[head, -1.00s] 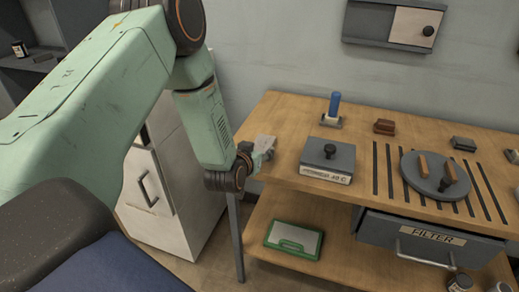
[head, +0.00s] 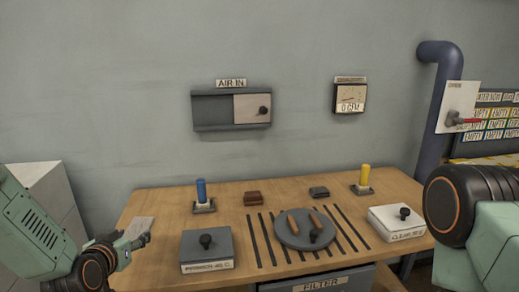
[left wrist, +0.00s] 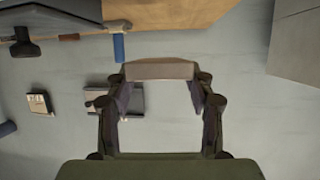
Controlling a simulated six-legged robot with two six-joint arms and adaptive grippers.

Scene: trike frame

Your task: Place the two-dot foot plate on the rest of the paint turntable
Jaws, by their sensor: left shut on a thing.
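My left gripper (head: 135,241) is at the left end of the bench and shut on a thin pale grey plate (head: 138,227). In the left wrist view the plate (left wrist: 160,69) spans between the two fingertips of the gripper (left wrist: 160,85). No dots can be made out on it. The paint turntable (head: 290,238) is a round grey disc on the bench, to the right of the gripper and well apart from it. Two brown bars and a dark knob stand on it; which part is the rest is not clear. My right gripper is out of view.
A grey box with a black knob (head: 207,252) stands between gripper and turntable. A white box (head: 397,223) is to the turntable's right. Blue (head: 202,191) and yellow (head: 364,177) cylinders stand at the back, with a brown block (head: 253,198) and a dark block (head: 318,192).

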